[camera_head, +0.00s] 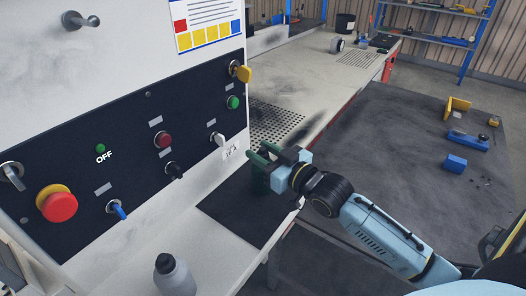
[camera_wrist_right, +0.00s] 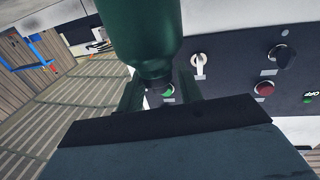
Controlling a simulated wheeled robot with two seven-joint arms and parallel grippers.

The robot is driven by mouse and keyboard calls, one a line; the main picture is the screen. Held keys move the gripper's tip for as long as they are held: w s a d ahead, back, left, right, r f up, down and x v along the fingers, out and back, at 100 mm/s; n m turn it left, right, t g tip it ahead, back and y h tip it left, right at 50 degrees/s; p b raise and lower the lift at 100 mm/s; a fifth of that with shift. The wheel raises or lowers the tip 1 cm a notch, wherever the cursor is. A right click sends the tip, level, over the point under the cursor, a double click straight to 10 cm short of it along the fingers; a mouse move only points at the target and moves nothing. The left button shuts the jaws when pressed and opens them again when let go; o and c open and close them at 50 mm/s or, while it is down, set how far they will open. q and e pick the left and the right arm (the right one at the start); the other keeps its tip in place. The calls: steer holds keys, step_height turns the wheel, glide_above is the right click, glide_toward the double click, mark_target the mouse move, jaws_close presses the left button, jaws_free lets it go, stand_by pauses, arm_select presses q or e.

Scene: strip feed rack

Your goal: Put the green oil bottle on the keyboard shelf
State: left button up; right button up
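The dark green oil bottle (camera_head: 260,182) is upright at the black mat (camera_head: 232,212) on the light bench, in front of the control panel. My right gripper (camera_head: 258,154) reaches it from the right, with its green fingers at the bottle's upper part. In the right wrist view the bottle (camera_wrist_right: 142,38) hangs large from the top edge, its dark cap between the two fingers (camera_wrist_right: 160,92). A narrow gap shows beside the cap, and the bottle's body hides part of the fingers, so a firm hold cannot be made out. My left gripper and a keyboard shelf are not seen.
A grey bottle (camera_head: 174,276) with a dark cap stands at the front of the bench. The control panel (camera_head: 130,160) with protruding knobs and switches rises close behind. A perforated plate (camera_head: 275,122) lies further along the bench. Blue shelving (camera_head: 430,38) stands at the back.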

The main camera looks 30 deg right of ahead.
steer(key=shift+o, duration=1.2)
steer(key=shift+r, duration=0.15)
steer(key=shift+s, duration=0.2)
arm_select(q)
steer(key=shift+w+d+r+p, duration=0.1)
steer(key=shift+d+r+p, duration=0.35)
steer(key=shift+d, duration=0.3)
arm_select(e)
steer(key=v, duration=1.1)
steer(key=shift+s, duration=0.3)
